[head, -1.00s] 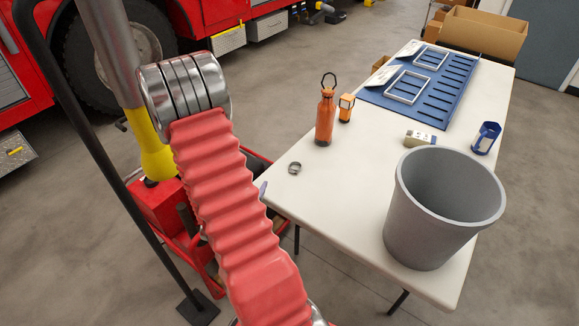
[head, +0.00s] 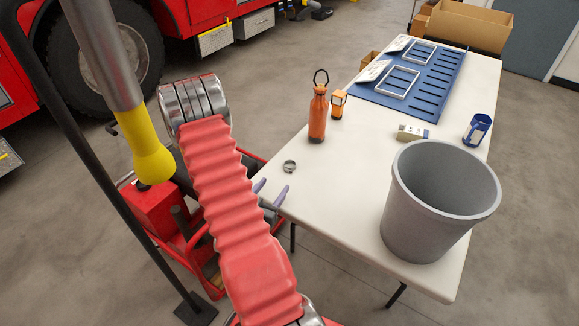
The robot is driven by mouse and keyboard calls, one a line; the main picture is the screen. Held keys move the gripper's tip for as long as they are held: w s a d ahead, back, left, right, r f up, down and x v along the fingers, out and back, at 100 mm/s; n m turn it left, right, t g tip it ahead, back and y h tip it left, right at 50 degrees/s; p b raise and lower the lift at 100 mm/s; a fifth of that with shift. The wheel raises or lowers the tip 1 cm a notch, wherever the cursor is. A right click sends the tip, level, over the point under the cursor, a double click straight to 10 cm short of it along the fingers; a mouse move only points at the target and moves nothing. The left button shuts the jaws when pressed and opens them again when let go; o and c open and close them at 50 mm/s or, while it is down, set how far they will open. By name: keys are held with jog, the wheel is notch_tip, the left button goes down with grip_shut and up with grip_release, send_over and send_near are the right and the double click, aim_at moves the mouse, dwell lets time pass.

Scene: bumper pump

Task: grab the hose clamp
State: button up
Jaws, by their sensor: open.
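The hose clamp (head: 289,167) is a small metal ring lying on the white table (head: 340,205), near its left edge. My gripper (head: 271,190) shows as two purple fingertips at the table's left corner, just below and left of the clamp in the picture. The fingers are apart, with nothing seen between them. They look separate from the clamp; their height above the table is hard to tell. My red ribbed arm cover hides most of the gripper body.
A grey bin (head: 425,215) stands at the table's front right. An orange bottle (head: 318,117) and a small orange item (head: 337,104) stand behind the clamp. A blue slotted panel (head: 420,80), a small box (head: 412,133) and a blue cup (head: 477,130) are farther back.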

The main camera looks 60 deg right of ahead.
send_near(288, 167)
jog(key=d, duration=0.3)
jog(key=shift+d+f, duration=0.25)
jog(key=shift+f, duration=0.05)
jog(key=shift+w+d+f, duration=0.1)
jog(key=shift+d+f, duration=0.1)
jog(key=shift+d, duration=0.65)
jog(key=shift+d+f, duration=0.15)
jog(key=shift+d, duration=0.65)
jog(key=shift+w+d+f, duration=0.1)
jog(key=shift+d+f, duration=0.1)
jog(key=shift+d, duration=0.65)
jog(key=shift+c, duration=0.4)
jog(key=c, duration=1.1)
